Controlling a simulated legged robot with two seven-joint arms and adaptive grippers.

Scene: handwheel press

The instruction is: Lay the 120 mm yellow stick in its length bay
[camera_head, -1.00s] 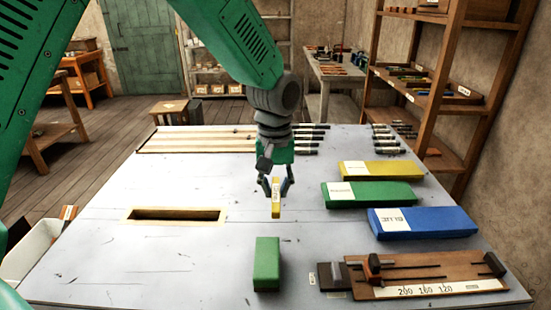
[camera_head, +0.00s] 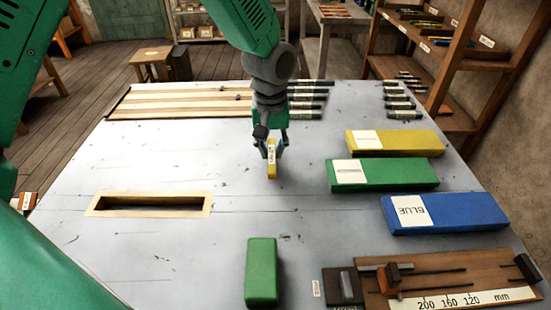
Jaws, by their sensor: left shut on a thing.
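My left gripper (camera_head: 271,146) hangs over the middle of the table, shut on a yellow stick (camera_head: 272,170) with a white label. The stick is held upright, and its lower end is close to the table top; I cannot tell if it touches. A wooden gauge board (camera_head: 450,279) marked 200, 160, 120 mm lies at the front right. A slot with a pale wooden frame (camera_head: 95,204) is set in the table at the left. Pale wooden strips (camera_head: 170,103) form long lanes at the back left. My right gripper is not in view.
A green block (camera_head: 262,272) stands at the front middle. Yellow (camera_head: 410,143), green (camera_head: 400,173) and blue (camera_head: 460,212) labelled blocks lie on the right. Several dark sticks (camera_head: 308,95) lie at the back. The table (camera_head: 180,160) is clear between slot and gripper.

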